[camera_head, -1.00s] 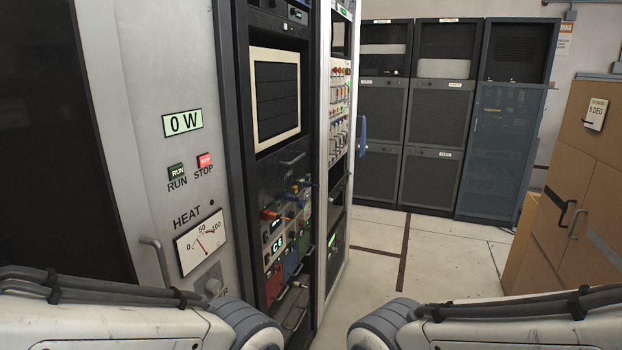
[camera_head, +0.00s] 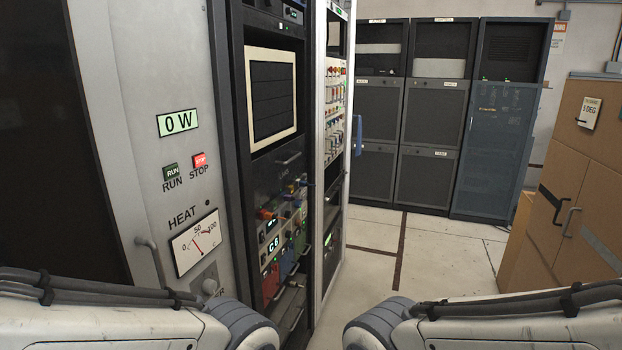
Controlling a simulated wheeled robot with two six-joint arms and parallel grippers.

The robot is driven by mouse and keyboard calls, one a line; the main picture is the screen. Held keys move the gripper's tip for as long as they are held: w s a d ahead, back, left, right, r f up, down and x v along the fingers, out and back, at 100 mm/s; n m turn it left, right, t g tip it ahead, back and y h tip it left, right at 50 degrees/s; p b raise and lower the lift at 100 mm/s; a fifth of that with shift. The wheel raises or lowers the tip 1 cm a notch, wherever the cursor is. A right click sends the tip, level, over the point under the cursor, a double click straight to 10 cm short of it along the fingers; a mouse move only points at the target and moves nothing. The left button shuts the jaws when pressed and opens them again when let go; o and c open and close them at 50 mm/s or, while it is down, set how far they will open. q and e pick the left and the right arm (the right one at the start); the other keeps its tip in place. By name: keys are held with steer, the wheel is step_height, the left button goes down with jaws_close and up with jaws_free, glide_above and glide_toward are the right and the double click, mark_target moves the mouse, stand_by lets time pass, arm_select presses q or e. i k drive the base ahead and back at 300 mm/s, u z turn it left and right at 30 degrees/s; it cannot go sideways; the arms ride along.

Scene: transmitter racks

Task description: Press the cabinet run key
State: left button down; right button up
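The cabinet panel (camera_head: 150,80) stands at the left, light grey, with a green-lit display (camera_head: 178,122) reading 0 W. Below it is the dark green run key (camera_head: 171,172), marked RUN, with a RUN label under it. The red, lit stop key (camera_head: 199,160) sits just to its right. Nothing covers either key. My two arms show at the lower left and lower right corners, apart from the panel. Neither gripper is in the picture.
Dark cabinets (camera_head: 428,115) line the back; brown cabinets (camera_head: 575,175) stand right. The pale floor (camera_head: 440,245) between is open.

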mark_target(172, 171)
steer(key=k, duration=1)
steer(key=z, duration=1.2)
steer(key=i, duration=1.45)
steer(key=u, duration=2.35)
